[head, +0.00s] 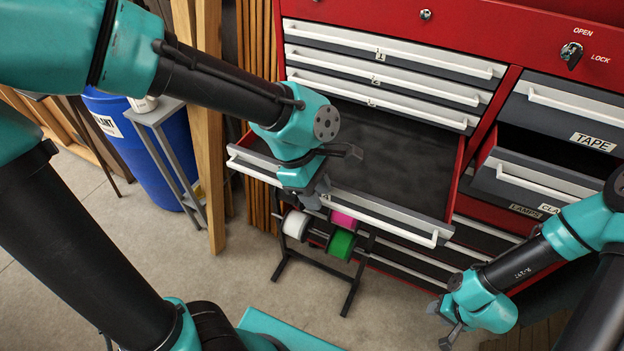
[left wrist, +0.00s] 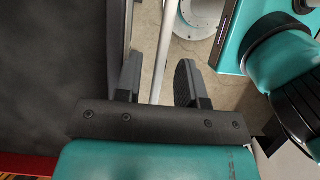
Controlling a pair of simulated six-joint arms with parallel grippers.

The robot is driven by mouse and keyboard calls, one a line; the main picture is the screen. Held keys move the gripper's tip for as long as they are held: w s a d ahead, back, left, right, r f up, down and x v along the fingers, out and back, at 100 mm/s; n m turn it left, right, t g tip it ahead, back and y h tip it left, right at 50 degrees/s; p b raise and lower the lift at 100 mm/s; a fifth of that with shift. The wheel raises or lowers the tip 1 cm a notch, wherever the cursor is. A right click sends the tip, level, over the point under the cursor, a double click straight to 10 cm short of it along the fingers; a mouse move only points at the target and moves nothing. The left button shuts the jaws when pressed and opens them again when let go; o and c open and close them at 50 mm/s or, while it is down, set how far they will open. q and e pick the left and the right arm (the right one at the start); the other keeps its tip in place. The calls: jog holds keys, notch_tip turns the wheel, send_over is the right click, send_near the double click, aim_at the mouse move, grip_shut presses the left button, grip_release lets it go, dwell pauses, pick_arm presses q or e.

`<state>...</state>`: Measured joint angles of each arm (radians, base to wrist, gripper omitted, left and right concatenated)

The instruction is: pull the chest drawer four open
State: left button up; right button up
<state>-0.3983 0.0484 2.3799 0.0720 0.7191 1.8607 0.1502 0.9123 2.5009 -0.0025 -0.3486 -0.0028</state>
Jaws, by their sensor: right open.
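Drawer four (head: 390,150) of the red chest is pulled well out, and its empty dark inside shows. Its number label is mostly hidden by my left gripper (head: 319,192). The white bar handle (head: 385,224) runs along its front. In the left wrist view the handle (left wrist: 165,50) passes between my left gripper's two fingers (left wrist: 160,85), with a gap visible between them. The left gripper is open around the handle. My right gripper (head: 446,326) is open and empty at the lower right, away from the drawer.
Shut drawers one to three (head: 385,75) sit above. At the right a drawer (head: 535,180) stands partly open below the TAPE drawer (head: 570,115). A spool rack (head: 325,245) stands on the floor below drawer four. A blue barrel (head: 140,150) and wooden boards (head: 210,120) are at the left.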

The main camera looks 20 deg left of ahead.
pick_arm(q)
jog(key=v, duration=1.7)
jog(key=shift+r, duration=0.25)
jog(key=shift+f, duration=0.15)
jog(key=x, duration=1.6)
jog(key=v, duration=1.2)
jog(key=shift+w, duration=0.1)
jog(key=shift+x, duration=6.65)
